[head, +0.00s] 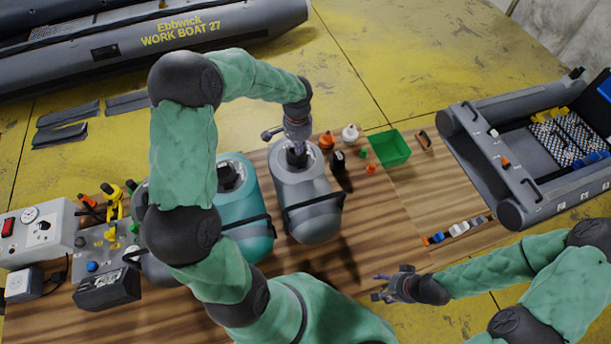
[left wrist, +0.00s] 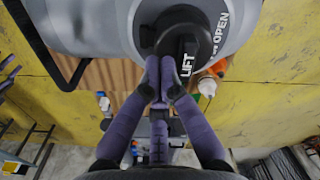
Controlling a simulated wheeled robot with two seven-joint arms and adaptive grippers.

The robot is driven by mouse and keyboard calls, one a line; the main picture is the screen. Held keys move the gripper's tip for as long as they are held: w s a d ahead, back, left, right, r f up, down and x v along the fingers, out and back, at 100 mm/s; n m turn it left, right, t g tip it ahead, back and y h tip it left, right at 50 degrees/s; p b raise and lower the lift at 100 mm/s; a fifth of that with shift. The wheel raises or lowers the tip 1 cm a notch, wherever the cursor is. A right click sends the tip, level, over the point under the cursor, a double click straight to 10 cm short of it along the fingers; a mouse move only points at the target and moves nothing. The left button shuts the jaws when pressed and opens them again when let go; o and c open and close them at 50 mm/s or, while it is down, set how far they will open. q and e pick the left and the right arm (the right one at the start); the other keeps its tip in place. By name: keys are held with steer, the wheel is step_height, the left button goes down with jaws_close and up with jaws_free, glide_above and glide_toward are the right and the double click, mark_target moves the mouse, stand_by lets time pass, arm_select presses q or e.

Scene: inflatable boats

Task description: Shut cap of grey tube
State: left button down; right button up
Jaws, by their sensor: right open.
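The grey tube (head: 312,212) stands on the wooden table in the head view, with a dark strap around it. Its black cap (left wrist: 180,35) sits at the tube's top in the left wrist view, with white "LIFT" and "OPEN" lettering beside a raised black tab. My left gripper (head: 296,144) reaches down over the cap from above. In the left wrist view its fingertips (left wrist: 161,66) are together at the cap's near edge, beside the "LIFT" tab. I cannot tell whether the cap is fully seated. My right gripper (head: 390,288) is open and empty over the table's front right.
A teal tube (head: 245,215) stands close on the left. Small orange, white and black bottles (head: 350,133) and a green tray (head: 391,148) lie beyond on the right. Control boxes (head: 40,230) crowd the left end. A grey boat (head: 490,160) lies at the right.

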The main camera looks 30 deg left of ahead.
arm_select(q)
steer(key=shift+w+a+f, duration=0.15)
steer(key=shift+w+a, duration=0.3)
arm_select(e)
steer(key=shift+s+d+f, duration=0.15)
steer(key=shift+d, duration=0.05)
arm_select(q)
steer(key=shift+a, duration=0.1)
